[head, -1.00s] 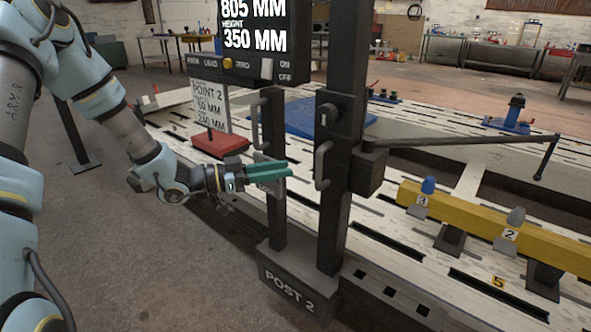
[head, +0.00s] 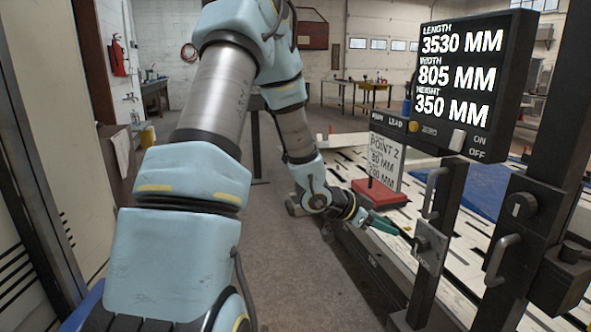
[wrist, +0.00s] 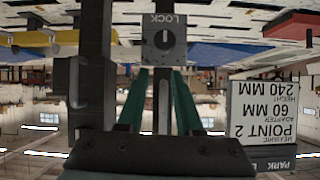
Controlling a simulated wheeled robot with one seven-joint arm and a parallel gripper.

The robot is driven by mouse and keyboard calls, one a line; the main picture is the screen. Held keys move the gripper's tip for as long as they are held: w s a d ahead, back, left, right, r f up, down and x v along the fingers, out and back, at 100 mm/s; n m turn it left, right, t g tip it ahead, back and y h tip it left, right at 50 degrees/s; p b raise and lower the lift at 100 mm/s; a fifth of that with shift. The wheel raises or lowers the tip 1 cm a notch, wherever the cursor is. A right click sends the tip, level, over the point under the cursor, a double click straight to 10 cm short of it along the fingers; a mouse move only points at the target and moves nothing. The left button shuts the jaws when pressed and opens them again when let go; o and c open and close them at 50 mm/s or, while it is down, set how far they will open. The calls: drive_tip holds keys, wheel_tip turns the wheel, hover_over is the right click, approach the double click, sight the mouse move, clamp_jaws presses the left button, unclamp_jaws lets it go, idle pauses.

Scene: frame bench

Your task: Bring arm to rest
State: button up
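My arm (head: 222,95) reaches out from the near left and bends down toward the measuring post. My gripper (head: 404,236) has teal fingers that point at a grey lock plate (head: 430,248) on the post (head: 441,225). In the wrist view, which is upside down, the two fingers of my gripper (wrist: 161,75) stand apart. I see nothing held between them. The lock plate (wrist: 164,40), marked LOCK, with a dark round knob, lies just beyond the fingertips. Whether the tips touch it I cannot tell.
A display box (head: 465,75) reading 3530, 805 and 350 mm stands above the post. A second dark post (head: 548,160) is at the right. A POINT 2 sign (head: 385,160) and a red block (head: 378,192) are near the gripper. Grey floor (head: 290,270) lies open below my arm.

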drive_tip(key=w+a+r+n+t+y+p, duration=0.1)
drive_tip(key=a+r+n+t+y, duration=0.2)
drive_tip(key=a, duration=0.6)
drive_tip(key=w+a+r+n+y+p, duration=0.2)
drive_tip(key=a+n+y, duration=0.25)
drive_tip(key=a, duration=0.55)
drive_tip(key=s+a+r+n+g+y+p, duration=0.1)
drive_tip(key=s+a+r+n+g, duration=0.1)
drive_tip(key=s+a, duration=0.3)
drive_tip(key=s+a+r+n+g+y+p, duration=0.1)
drive_tip(key=s+a+r+n+g+y, duration=0.1)
drive_tip(key=s+a+n, duration=0.3)
drive_tip(key=s+a+r, duration=0.1)
drive_tip(key=s, duration=0.3)
drive_tip(key=shift+s+a, duration=0.2)
